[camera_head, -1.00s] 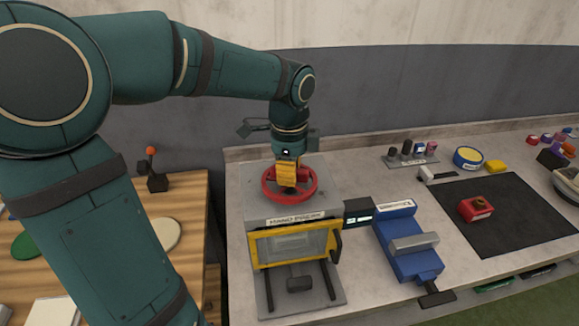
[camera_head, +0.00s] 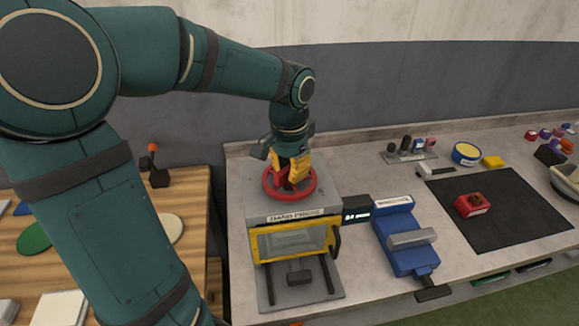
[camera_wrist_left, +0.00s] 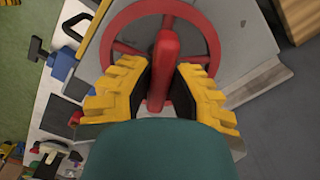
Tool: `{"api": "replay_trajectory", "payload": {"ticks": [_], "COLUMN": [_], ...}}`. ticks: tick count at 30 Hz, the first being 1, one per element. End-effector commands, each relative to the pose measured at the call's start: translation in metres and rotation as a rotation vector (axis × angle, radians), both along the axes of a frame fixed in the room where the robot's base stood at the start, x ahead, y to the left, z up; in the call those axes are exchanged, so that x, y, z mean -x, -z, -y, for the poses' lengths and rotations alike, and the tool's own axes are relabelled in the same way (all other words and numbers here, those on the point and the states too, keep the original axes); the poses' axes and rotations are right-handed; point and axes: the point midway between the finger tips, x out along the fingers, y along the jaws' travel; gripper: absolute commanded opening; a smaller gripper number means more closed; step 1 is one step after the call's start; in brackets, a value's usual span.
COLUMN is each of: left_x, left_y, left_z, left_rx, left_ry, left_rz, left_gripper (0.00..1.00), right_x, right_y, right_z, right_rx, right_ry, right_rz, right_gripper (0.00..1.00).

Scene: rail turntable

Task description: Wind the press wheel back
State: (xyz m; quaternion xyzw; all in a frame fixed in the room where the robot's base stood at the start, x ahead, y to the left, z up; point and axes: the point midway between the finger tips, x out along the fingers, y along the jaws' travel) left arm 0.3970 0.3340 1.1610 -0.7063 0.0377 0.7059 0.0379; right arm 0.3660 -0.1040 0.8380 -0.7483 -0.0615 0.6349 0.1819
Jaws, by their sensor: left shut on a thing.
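The red press wheel (camera_head: 268,192) lies flat on top of the grey hand press (camera_head: 246,205). My left gripper (camera_head: 290,182) reaches down onto the wheel from above. In the left wrist view, the yellow fingers of my left gripper (camera_wrist_left: 161,90) stand on both sides of a red bar or spoke of the wheel (camera_wrist_left: 163,60) and are shut on it. The rim of the wheel curves around beyond the fingers. The wheel's hub is partly hidden by the gripper. My right gripper is not in view.
The press has a yellow-framed front guard (camera_head: 292,243). A blue vise (camera_head: 406,240) stands right of it. A black mat (camera_head: 500,215) holds a red block (camera_head: 472,205). A wooden table (camera_head: 190,215) is at left, with a gap between it and the bench.

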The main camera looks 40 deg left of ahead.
Motion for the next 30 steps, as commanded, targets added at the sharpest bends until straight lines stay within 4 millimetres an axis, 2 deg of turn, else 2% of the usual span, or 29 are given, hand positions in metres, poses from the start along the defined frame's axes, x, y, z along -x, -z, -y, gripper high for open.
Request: {"api": "replay_trajectory", "payload": {"ticks": [30], "left_x": [0.0016], "left_y": [0.0020], "left_z": [0.0005], "left_rx": [-0.001], "left_ry": [-0.965], "left_rz": [-0.008], "left_gripper": [0.00], "right_x": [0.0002], "right_y": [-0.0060], "right_z": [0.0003], "right_rx": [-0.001], "right_ry": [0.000], "right_rz": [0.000], "right_gripper": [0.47]}}
